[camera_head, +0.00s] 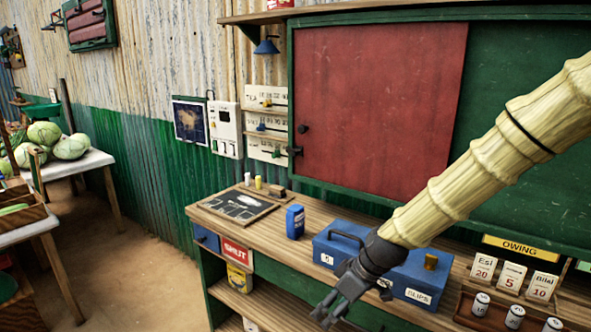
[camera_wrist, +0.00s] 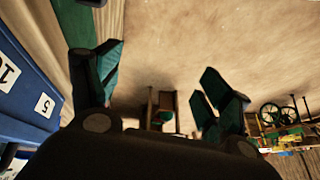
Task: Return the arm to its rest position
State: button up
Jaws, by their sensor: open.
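My gripper (camera_head: 329,308) hangs in front of the blue box, near the counter's front edge, in the head view. My bamboo-like arm reaches down to it from the upper right. In the wrist view my gripper (camera_wrist: 163,80) shows its two dark green fingers spread well apart, with nothing between them. The blue box (camera_head: 408,274) with a handle and a "SLIPS" label stands on the wooden counter (camera_head: 262,232), partly hidden behind my wrist. The box also shows at the left of the wrist view (camera_wrist: 22,100).
A blue tin (camera_head: 295,222) and a slate board (camera_head: 238,206) stand left on the counter. Number cards (camera_head: 512,277) and small labelled cylinders (camera_head: 515,316) stand at the right. A red shutter (camera_head: 375,110) is behind. Bare floor (camera_head: 130,260) lies left; a table (camera_head: 85,163) holds cabbages.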

jog(key=s+d+f+m+h, duration=0.1)
jog(key=s+d+f+m, duration=0.1)
jog(key=s+f, duration=0.35)
jog(key=s+d+f+m, duration=0.1)
jog(key=s+f+m, duration=0.1)
jog(key=f, duration=0.7)
jog(key=s+d+f+m+h+p, duration=0.1)
jog(key=s+d+f+m, duration=0.1)
jog(key=s+f, duration=0.4)
jog(key=s+d+f+m+g+h+p, duration=0.1)
jog(key=s+d+f, duration=0.4)
jog(key=s, duration=0.7)
jog(key=s+d+f+m+g+h+p, duration=0.1)
jog(key=s+d+f+m, duration=0.2)
jog(key=s+f, duration=0.3)
jog(key=s+m, duration=0.1)
jog(key=s, duration=0.2)
jog(key=shift+d+f+h, duration=0.3)
jog(key=shift+f+h, duration=0.05)
jog(key=shift+h, duration=0.05)
